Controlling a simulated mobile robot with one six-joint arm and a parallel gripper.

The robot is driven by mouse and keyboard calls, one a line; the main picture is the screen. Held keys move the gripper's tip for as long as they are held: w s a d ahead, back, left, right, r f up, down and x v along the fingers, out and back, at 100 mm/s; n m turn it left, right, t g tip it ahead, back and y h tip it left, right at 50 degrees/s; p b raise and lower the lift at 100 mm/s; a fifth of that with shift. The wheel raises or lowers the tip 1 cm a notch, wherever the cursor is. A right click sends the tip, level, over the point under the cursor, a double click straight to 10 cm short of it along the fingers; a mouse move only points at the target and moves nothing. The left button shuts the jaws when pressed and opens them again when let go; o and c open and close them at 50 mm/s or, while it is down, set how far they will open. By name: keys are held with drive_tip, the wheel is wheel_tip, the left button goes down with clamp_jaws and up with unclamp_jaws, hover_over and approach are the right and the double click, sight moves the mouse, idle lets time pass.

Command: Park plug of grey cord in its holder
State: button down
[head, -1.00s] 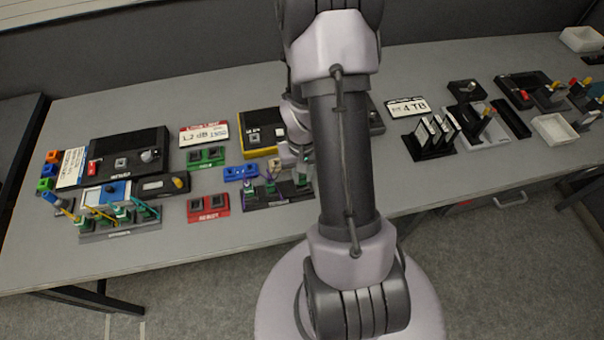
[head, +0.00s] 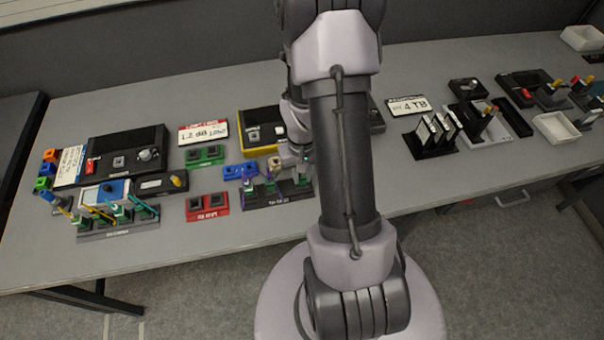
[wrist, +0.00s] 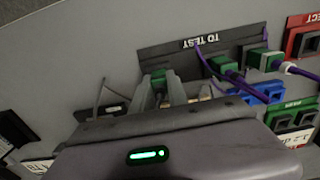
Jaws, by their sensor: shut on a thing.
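The black holder labelled TO TEST stands at the front of the bench in the head view (head: 278,201) and fills the upper middle of the wrist view (wrist: 225,42). Two green plugs with purple cords, one of them here (wrist: 222,65), sit in it. My gripper (wrist: 168,92) is at the holder's free end, its fingers shut on a green plug (wrist: 158,75). A thin grey cord (wrist: 98,98) shows left of the fingers. The fingers hide much of the held plug, and I cannot tell whether it is seated. In the head view my arm hides most of the gripper.
A blue double block (head: 240,172), a red one (head: 208,206) and a green one (head: 206,156) stand left of the holder. A holder with several corded plugs (head: 118,222) is further left. A black rack (head: 432,138) stands right of my arm. Bare bench lies in front.

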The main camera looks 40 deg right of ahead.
drive_tip(key=c, duration=1.2)
unclamp_jaws()
drive_tip(key=shift+r+p, duration=1.75)
drive_tip(key=shift+r, duration=0.75)
wheel_tip(320, 180, up, 4)
drive_tip(key=p, duration=0.3)
drive_tip(key=shift+r, duration=0.1)
